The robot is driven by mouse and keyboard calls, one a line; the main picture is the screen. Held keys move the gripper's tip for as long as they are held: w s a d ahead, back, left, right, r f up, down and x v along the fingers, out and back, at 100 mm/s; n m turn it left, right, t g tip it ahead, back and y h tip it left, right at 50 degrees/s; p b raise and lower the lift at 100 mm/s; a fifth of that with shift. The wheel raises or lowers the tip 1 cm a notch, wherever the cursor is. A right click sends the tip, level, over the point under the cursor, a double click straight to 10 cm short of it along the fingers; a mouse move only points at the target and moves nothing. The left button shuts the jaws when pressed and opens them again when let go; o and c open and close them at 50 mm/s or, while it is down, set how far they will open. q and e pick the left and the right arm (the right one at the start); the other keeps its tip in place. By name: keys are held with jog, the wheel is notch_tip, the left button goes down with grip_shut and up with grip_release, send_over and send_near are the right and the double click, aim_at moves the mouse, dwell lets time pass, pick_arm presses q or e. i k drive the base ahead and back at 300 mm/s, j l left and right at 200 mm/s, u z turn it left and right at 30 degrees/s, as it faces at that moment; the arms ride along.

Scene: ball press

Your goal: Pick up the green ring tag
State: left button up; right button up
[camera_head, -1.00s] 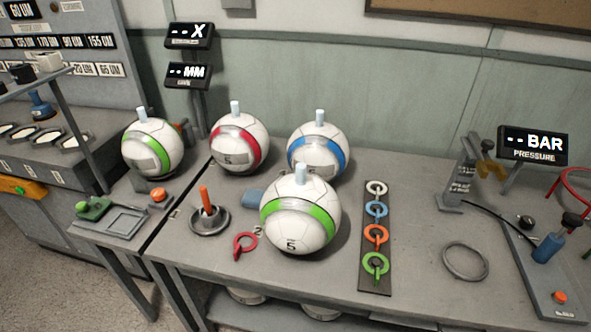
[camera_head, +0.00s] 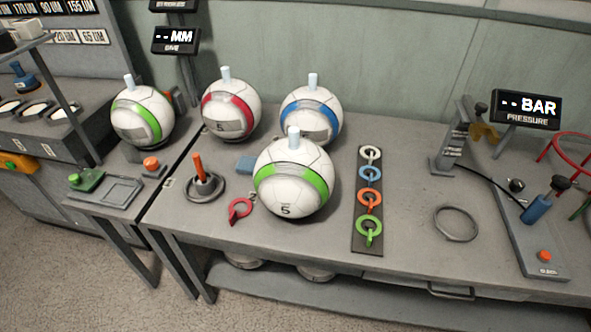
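The green ring tag (camera_head: 369,231) lies at the near end of a dark strip (camera_head: 358,245) on the table. An orange ring tag (camera_head: 369,200), a blue ring tag (camera_head: 370,174) and a white ring tag (camera_head: 370,155) lie in a row behind it on the same strip. A red ring tag (camera_head: 239,209) lies apart, left of the nearest ball. Neither of my grippers shows in the head view.
A green-banded ball (camera_head: 293,201) stands just left of the strip. Red-banded (camera_head: 215,122), blue-banded (camera_head: 322,125) and another green-banded ball (camera_head: 128,132) stand behind. A grey ring (camera_head: 456,223) and a pump with a blue handle (camera_head: 538,208) are at right. Table between strip and grey ring is clear.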

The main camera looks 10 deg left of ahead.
aim_at(369, 235)
jog(key=j+z, duration=0.1)
jog(key=z, duration=0.45)
jog(key=k+j+z, duration=0.3)
jog(key=z, duration=0.2)
jog(key=k+j+z, duration=0.35)
jog(key=z, duration=0.15)
jog(key=k+j, duration=0.1)
jog(key=j, duration=0.35)
jog(key=k+j, duration=0.1)
jog(key=j, duration=0.35)
jog(key=k+j+z, duration=0.1)
jog(key=j, duration=0.35)
